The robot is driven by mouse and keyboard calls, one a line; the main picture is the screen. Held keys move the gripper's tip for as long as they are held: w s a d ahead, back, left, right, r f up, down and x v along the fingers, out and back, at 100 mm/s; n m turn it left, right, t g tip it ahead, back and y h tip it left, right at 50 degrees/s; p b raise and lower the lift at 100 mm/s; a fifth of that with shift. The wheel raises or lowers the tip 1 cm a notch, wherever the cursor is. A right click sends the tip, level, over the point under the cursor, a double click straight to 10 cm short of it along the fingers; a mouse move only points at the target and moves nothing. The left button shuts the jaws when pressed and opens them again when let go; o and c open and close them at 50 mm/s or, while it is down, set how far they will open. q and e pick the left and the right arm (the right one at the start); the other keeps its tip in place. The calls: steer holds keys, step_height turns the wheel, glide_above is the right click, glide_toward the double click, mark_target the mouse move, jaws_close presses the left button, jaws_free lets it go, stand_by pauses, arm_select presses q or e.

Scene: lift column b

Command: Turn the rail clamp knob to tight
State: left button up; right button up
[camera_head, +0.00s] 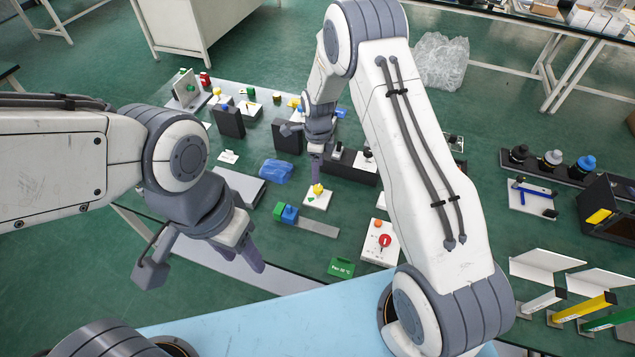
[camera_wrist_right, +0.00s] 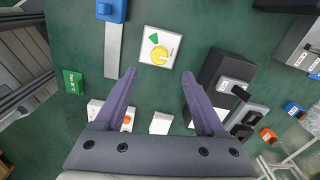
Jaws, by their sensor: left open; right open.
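A yellow round knob (camera_head: 318,188) sits on a white square plate (camera_head: 325,202) with a green mark beside it. The knob also shows in the right wrist view (camera_wrist_right: 160,54), with the green mark at its upper left. My left gripper (camera_head: 203,266) is open and empty at the lower left.
A green block (camera_head: 279,210) is next to the blue block. A box with a red button (camera_head: 385,241) and a green sign (camera_head: 341,267) stand nearer. Dark boxes (camera_head: 287,137) stand behind the knob plate, and a blue bag (camera_head: 276,171) lies left of it.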

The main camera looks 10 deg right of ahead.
mark_target(318, 188)
step_height(318, 188, down, 9)
steer(key=shift+r+p, duration=0.15)
steer(key=shift+p, duration=1)
jaws_close()
